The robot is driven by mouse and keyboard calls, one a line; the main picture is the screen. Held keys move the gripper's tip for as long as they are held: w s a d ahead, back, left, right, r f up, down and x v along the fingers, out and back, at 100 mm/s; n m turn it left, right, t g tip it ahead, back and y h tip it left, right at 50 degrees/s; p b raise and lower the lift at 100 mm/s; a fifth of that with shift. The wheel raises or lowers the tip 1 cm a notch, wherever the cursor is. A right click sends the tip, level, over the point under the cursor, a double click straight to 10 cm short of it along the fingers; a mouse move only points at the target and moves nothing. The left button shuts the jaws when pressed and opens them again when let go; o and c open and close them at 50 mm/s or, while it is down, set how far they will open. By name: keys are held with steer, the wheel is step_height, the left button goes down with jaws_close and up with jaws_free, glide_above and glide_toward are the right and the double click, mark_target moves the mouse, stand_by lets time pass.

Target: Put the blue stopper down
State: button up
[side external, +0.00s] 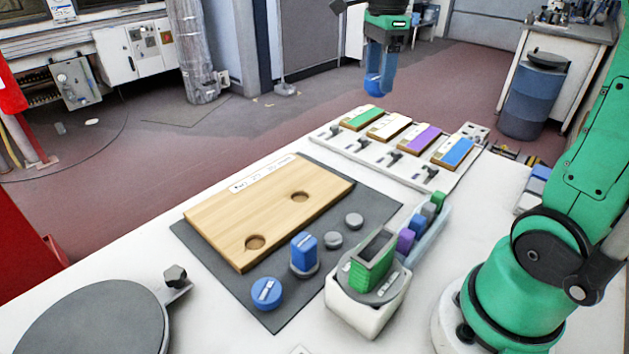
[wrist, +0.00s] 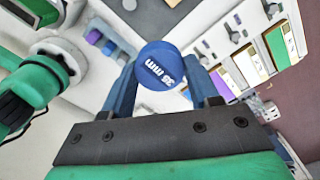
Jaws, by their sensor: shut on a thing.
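My gripper (side external: 379,82) hangs high above the floor beyond the far edge of the white table, in the side external view. In the wrist view its two blue fingers are shut on a round blue stopper (wrist: 160,66), whose top carries white "mm" lettering. In the side external view the held stopper blends with the blue fingers. On the dark grey mat (side external: 217,255) lies a wooden board (side external: 265,215) with two round holes, both seemingly empty. Another round blue piece (side external: 267,293) and an upright blue block on a grey disc (side external: 304,256) stand on the mat.
Two grey discs (side external: 354,220) lie right of the board. A white box with a green block (side external: 372,262) and a rack of coloured blocks (side external: 425,240) stand farther right. A tray with coloured panels (side external: 405,172) lies at the back. A round dark plate (side external: 85,320) is front left.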

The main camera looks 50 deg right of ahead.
step_height(320, 180, down, 3)
steer(key=s+d, duration=0.1)
steer(key=s, duration=0.2)
glide_above(378, 201)
step_height(378, 201, down, 13)
steer(key=shift+f, duration=2.7)
steer(key=shift+f, duration=0.1)
steer(key=o, duration=1.2)
steer(key=shift+o, duration=0.2)
